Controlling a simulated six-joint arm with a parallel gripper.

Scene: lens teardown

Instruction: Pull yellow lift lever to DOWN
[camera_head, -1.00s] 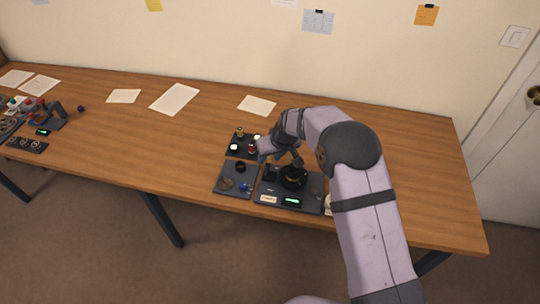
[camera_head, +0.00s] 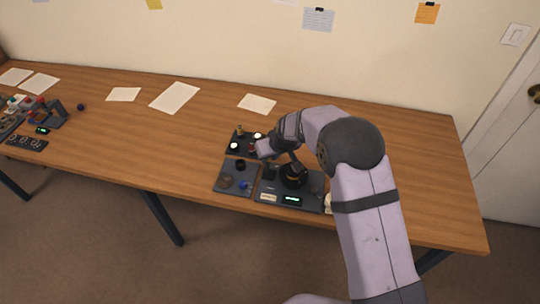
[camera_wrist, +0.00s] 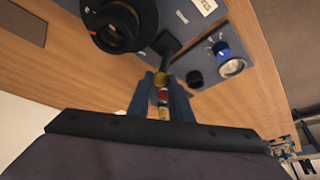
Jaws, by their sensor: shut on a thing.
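The yellow lift lever (camera_wrist: 160,79) shows in the wrist view as a small yellow knob between my fingertips. My gripper (camera_wrist: 161,84) is shut on it. A dark block (camera_wrist: 167,44) lies just past the knob. The black lens barrel (camera_wrist: 122,25) stands beside the lever, upper left in the wrist view; it also shows in the head view (camera_head: 293,176) on the dark base plate (camera_head: 262,201). In the head view my wrist hides the lever and fingertips. I cannot read any DOWN mark.
Left of the base plate lies a grey tray (camera_head: 224,191) with a blue knob (camera_head: 244,185) and a dark ring. A lit green display (camera_head: 291,199) sits at the base's front.

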